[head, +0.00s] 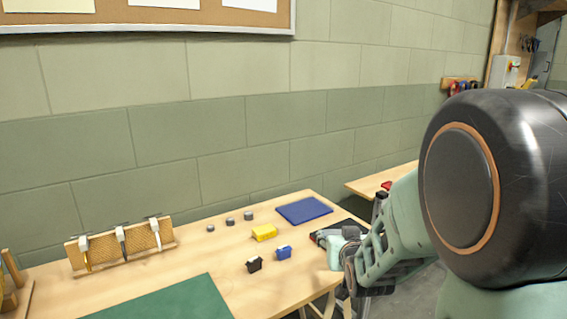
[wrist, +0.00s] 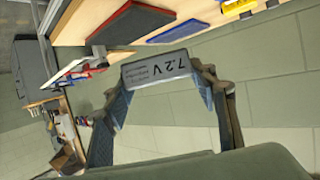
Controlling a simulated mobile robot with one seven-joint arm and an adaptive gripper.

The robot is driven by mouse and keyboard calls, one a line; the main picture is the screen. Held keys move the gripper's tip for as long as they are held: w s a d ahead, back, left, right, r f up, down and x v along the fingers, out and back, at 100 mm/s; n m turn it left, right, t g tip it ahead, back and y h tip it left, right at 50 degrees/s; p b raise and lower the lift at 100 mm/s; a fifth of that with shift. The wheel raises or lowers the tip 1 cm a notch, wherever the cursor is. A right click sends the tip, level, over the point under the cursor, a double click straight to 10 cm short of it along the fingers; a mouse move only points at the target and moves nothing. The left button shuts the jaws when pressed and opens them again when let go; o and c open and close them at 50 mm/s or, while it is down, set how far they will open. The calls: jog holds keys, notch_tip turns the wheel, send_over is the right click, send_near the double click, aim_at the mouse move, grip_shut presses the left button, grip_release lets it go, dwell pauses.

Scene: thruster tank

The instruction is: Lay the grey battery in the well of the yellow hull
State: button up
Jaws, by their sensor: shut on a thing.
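The grey battery (wrist: 156,69), printed "7.2 V", is clamped between both fingers of my gripper (wrist: 160,78) in the wrist view. In the head view my gripper (head: 322,238) is at the right end of the workbench, to the right of the yellow hull; the battery cannot be made out clearly there. The yellow hull (head: 264,232) stands on the bench, apart from my gripper. It is small in the head view, and the inside of its well cannot be seen clearly.
A blue block (head: 284,252) and a black block (head: 254,264) stand in front of the hull. Several small grey pieces (head: 231,221) and a blue mat (head: 304,210) lie behind it. A tool rack (head: 121,244) and a green mat (head: 172,301) are to the left.

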notch_tip(320, 180, up, 24)
jog(key=p, duration=2.3)
jog(key=shift+a, duration=0.15)
jog(key=shift+w+f, duration=0.1)
